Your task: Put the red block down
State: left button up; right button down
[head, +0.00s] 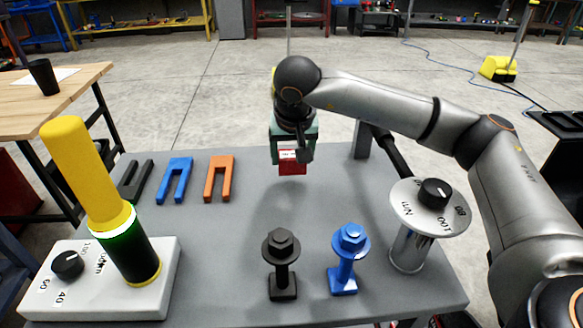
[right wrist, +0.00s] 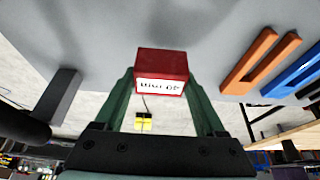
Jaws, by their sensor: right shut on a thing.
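The red block (head: 291,168) with a white printed label is between the fingers of my right gripper (head: 292,150), over the far middle part of the grey table (head: 225,255). In the right wrist view the block (right wrist: 162,65) sits at the tips of the green fingers (right wrist: 163,90), its label facing the camera. The right gripper is shut on it. In the head view the gripper hides the block's upper part. My left gripper is not in view.
Black, blue (head: 175,180) and orange (head: 219,179) forks lie left of the block. A grey post (head: 361,140) stands right of it. Black (head: 282,262) and blue bolts (head: 347,262), a dial stand (head: 410,245) and a yellow-black cylinder (head: 85,170) stand nearer. The table's middle is clear.

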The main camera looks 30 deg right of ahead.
aim_at(292, 168)
jog(key=shift+w+f, duration=0.2)
jog(key=shift+w, duration=0.05)
jog(key=shift+w+d+f, duration=0.1)
jog(key=shift+w+f, duration=0.05)
jog(key=shift+f, duration=1.45)
jog(key=shift+f, duration=0.1)
grip_release()
jog(key=shift+f, duration=0.1)
jog(key=v, duration=1.2)
jog(key=shift+p, duration=0.45)
